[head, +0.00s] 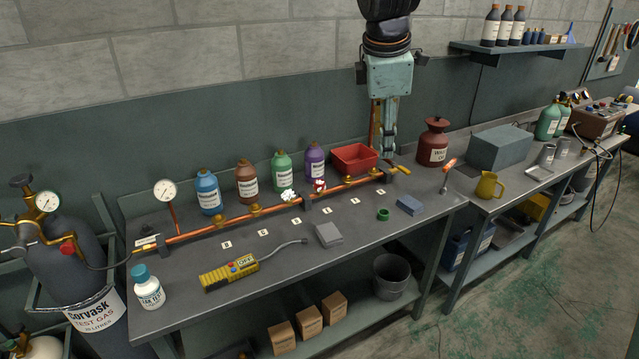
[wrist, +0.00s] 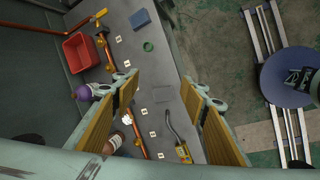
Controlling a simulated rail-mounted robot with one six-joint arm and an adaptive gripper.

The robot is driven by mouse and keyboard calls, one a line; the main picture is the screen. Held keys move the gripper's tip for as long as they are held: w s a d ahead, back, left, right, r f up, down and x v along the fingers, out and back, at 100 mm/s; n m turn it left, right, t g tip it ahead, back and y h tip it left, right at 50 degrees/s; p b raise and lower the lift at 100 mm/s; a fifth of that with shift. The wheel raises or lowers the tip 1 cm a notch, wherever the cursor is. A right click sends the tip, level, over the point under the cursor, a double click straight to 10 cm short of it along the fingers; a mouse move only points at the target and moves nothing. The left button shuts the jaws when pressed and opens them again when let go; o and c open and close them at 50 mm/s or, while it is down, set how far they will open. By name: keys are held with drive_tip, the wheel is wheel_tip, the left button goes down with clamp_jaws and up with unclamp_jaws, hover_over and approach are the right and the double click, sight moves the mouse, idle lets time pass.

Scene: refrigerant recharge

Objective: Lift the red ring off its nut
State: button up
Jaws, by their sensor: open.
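A small red ring (head: 319,186) shows on the copper pipe (head: 230,221) in the head view, at a fitting with white on it. The nut under it is too small to make out. I cannot pick out the ring in the wrist view, where my left finger covers part of the pipe. My gripper (head: 388,154) points down, well to the right of the ring, near the pipe's right end.
White foam (head: 289,195) sits on the pipe left of the ring. Several bottles and a red bin (head: 355,159) stand behind the pipe. A green ring (head: 383,214), blue block (head: 410,205) and yellow detector (head: 229,272) lie in front. Much of the front bench is clear.

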drive_tip(key=w+a+f+n+p, duration=0.3)
drive_tip(key=w+a+f+n, duration=0.3)
drive_tip(key=w+a+f, duration=0.3)
drive_tip(key=w+a+f+n+p, duration=0.3)
drive_tip(key=w+a+f+n, duration=0.4)
drive_tip(key=w, duration=0.7)
drive_tip(key=a+f, duration=0.2)
drive_tip(key=a, duration=0.1)
drive_tip(key=shift+w+a+f+p, duration=0.15)
drive_tip(key=shift+a+f+p, duration=0.1)
drive_tip(key=shift+a+p, duration=0.1)
drive_tip(key=shift+f, duration=0.1)
approach(320, 184)
drive_tip(key=shift+x, duration=1.25)
drive_tip(key=shift+x, duration=2.55)
drive_tip(key=shift+w, duration=0.1)
drive_tip(key=shift+c, duration=0.3)
drive_tip(key=c, duration=0.7)
